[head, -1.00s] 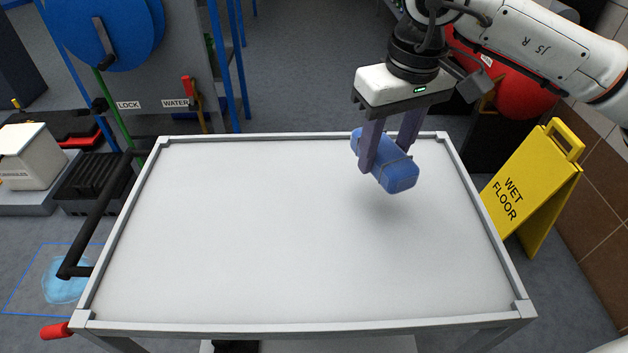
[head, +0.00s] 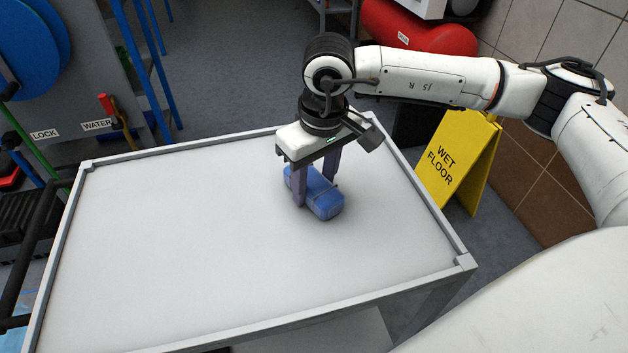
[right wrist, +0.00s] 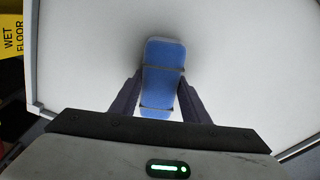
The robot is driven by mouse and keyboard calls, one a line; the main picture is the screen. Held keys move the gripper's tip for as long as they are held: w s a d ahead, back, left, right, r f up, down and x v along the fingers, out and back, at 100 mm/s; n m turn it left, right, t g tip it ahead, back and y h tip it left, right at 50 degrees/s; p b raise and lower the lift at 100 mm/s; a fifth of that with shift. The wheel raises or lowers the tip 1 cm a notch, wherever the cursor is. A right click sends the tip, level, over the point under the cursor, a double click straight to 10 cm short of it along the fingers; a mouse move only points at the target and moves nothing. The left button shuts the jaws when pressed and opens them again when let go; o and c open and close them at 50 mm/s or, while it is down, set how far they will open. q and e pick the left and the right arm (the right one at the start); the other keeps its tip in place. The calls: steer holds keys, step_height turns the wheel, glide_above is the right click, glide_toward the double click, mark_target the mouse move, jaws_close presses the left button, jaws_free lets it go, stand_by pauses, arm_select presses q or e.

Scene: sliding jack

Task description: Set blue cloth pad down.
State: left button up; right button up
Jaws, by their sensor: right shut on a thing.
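The blue cloth pad (head: 322,198) is a rolled block with thin dark bands, at the far right part of the white-topped cart (head: 190,240). My right gripper (head: 315,192) is shut on it, one finger on each side, pointing down. The pad is at or very near the cart top, with a dark contact-like shadow under it; I cannot tell if it touches. In the right wrist view the pad (right wrist: 163,75) lies lengthwise between the two fingers (right wrist: 160,98). My left gripper is not in view.
The cart has a raised grey rim (head: 420,190). Its top is otherwise empty, with wide free room left and in front. A yellow wet floor sign (head: 457,165) stands beyond its right edge. A panel with a red-handled water valve (head: 112,112) stands at the back left.

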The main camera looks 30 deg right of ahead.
mark_target(319, 186)
steer(key=shift+f+b, duration=0.25)
steer(key=shift+b, duration=0.05)
steer(key=o, duration=1)
steer(key=shift+r, duration=0.15)
steer(key=shift+r+p, duration=0.3)
steer(key=shift+p, duration=0.15)
steer(key=r, duration=0.4)
steer(key=s+r, duration=0.1)
steer(key=r, duration=0.6)
steer(key=shift+s+d+r, duration=0.1)
steer(key=shift+s+r, duration=0.15)
steer(key=shift+r, duration=0.1)
